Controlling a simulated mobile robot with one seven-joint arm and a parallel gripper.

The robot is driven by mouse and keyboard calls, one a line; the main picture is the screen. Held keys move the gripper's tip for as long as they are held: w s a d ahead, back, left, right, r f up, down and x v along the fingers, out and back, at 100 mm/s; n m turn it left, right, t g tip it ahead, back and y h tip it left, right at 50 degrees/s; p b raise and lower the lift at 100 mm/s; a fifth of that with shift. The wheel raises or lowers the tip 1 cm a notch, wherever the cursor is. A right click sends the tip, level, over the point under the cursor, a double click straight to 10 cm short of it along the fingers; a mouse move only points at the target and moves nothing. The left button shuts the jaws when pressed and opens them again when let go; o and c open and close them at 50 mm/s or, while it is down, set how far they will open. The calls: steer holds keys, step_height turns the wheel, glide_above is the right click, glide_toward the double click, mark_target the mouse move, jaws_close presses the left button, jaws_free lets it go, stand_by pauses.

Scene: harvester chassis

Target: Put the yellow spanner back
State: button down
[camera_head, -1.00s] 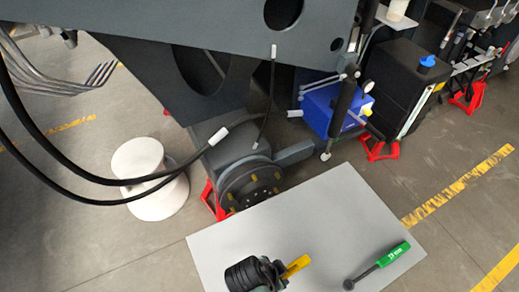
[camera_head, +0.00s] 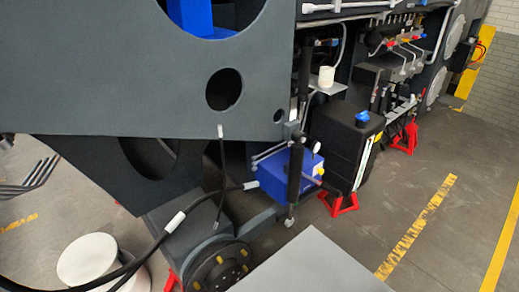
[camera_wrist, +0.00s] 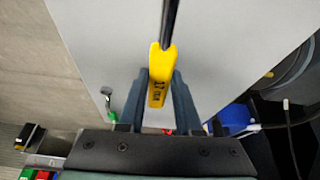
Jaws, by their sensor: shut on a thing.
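The yellow spanner (camera_wrist: 160,78) shows in the wrist view, its yellow handle between the two dark fingers of my gripper (camera_wrist: 160,82). My gripper is shut on the handle. The spanner's dark shaft runs up to the top edge of the view, and its far end is out of frame. The pale grey tabletop (camera_wrist: 220,35) lies behind it. In the head view, neither the spanner nor my gripper shows, only a corner of the tabletop (camera_head: 310,268).
A small tool with a green part (camera_wrist: 108,98) shows left of my fingers. Coloured pieces (camera_wrist: 35,148) sit at the wrist view's lower left. The head view shows the dark chassis (camera_head: 100,75), a blue box (camera_head: 272,175), a black tank (camera_head: 340,140), a white spool (camera_head: 88,260) and clear floor right.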

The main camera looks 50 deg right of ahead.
steer(key=shift+w+f+b, duration=0.1)
steer(key=shift+f+b, duration=2.1)
steer(key=shift+f, duration=0.95)
steer(key=c, duration=0.5)
jaws_free()
steer(key=shift+r, duration=0.1)
steer(key=v, duration=1.2)
steer(key=shift+a+r, duration=0.1)
steer(key=shift+r, duration=0.3)
